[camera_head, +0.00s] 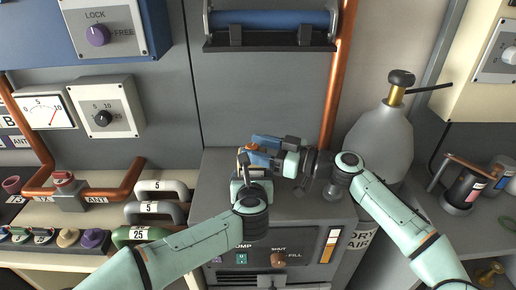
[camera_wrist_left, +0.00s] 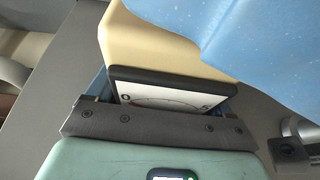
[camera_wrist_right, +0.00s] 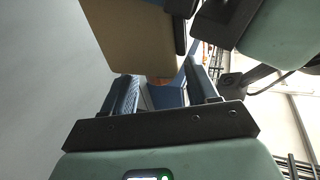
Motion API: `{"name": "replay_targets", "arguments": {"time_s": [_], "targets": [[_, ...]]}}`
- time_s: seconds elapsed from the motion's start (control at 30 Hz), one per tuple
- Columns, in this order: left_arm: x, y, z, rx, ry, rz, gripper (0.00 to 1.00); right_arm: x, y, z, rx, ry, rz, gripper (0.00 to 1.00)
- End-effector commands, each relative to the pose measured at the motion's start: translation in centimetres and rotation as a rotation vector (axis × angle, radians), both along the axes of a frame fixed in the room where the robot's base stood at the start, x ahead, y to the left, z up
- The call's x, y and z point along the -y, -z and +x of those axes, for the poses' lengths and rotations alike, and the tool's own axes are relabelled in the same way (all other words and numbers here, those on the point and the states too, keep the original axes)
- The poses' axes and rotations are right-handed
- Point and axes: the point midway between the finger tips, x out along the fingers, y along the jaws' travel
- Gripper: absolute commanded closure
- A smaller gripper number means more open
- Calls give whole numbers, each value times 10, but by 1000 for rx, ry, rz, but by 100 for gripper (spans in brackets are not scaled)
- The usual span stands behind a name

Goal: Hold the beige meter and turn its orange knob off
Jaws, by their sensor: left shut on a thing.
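The beige meter (camera_wrist_left: 150,45) is close up in the left wrist view, with its black-rimmed white dial face (camera_wrist_left: 165,100) towards the wrist. My left gripper (camera_head: 250,172) is shut on it above the grey cabinet top. The meter's beige body also shows in the right wrist view (camera_wrist_right: 125,40). The orange knob (camera_wrist_right: 158,80) shows between the blue fingers of my right gripper (camera_wrist_right: 160,90), which stand apart. In the head view my right gripper (camera_head: 268,150) comes in from the right, close to the meter. The grippers mostly hide the meter there, and knob contact is unclear.
The grey cabinet (camera_head: 222,160) is under both grippers. A grey bottle (camera_head: 380,140) stands right, beside my right arm. A copper pipe (camera_head: 338,75) rises behind. Numbered handles (camera_head: 160,208) are left, near my left arm. A blue roller (camera_head: 270,19) hangs on the back wall.

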Motion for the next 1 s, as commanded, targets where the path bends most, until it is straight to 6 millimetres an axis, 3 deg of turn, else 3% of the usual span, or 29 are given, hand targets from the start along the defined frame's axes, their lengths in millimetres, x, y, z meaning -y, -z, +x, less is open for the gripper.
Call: {"name": "replay_targets", "arguments": {"time_s": [0.27,0.43,1.0], "targets": [[0,-2,0,4,0,-1,65,0,0,-1,0,-1,-1,41],[0,-2,0,5,-1,-1,65,11,1,-4,0,1,-1,41],[-1,-3,0,5,-1,-1,65,100,1,-42,-2,2,-2,41]]}}
